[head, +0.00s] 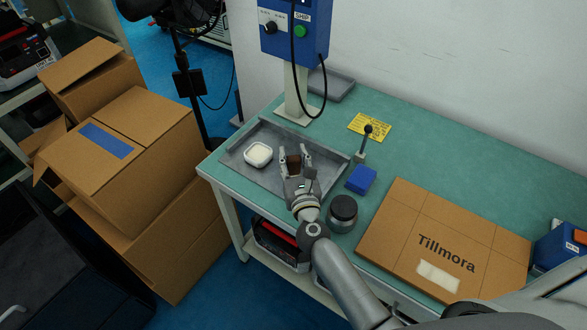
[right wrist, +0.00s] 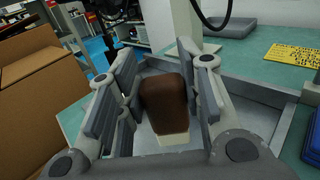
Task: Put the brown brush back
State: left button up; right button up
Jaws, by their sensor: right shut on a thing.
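The brown brush (head: 293,162) is between the fingers of my right gripper (head: 295,155), over the grey tray (head: 283,132) on the green bench. In the right wrist view the brush (right wrist: 163,98) shows a brown rounded body with a pale end toward the camera. My right gripper (right wrist: 157,95) is shut on it, with a finger on each side. I cannot tell whether the brush touches the tray. My left gripper is out of view.
A white dish (head: 258,153) sits in the tray, left of the gripper. A dark jar (head: 342,213), blue block (head: 360,180) and black-knobbed lever (head: 363,143) stand right of the tray. A Tillmora carton (head: 440,235) fills the bench's right front. A blue control box (head: 294,32) stands behind.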

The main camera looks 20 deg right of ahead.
aim_at(295, 171)
jog(key=shift+w+d+f+b, duration=0.1)
jog(key=shift+w+f+b, duration=0.05)
jog(key=shift+f+b, duration=0.7)
jog(key=shift+w+f+b, duration=0.1)
jog(key=shift+f+b, duration=0.55)
jog(key=shift+f, duration=0.3)
jog(key=shift+f, duration=0.2)
jog(key=o, duration=1)
jog(key=shift+o, duration=0.2)
jog(key=shift+r, duration=0.1)
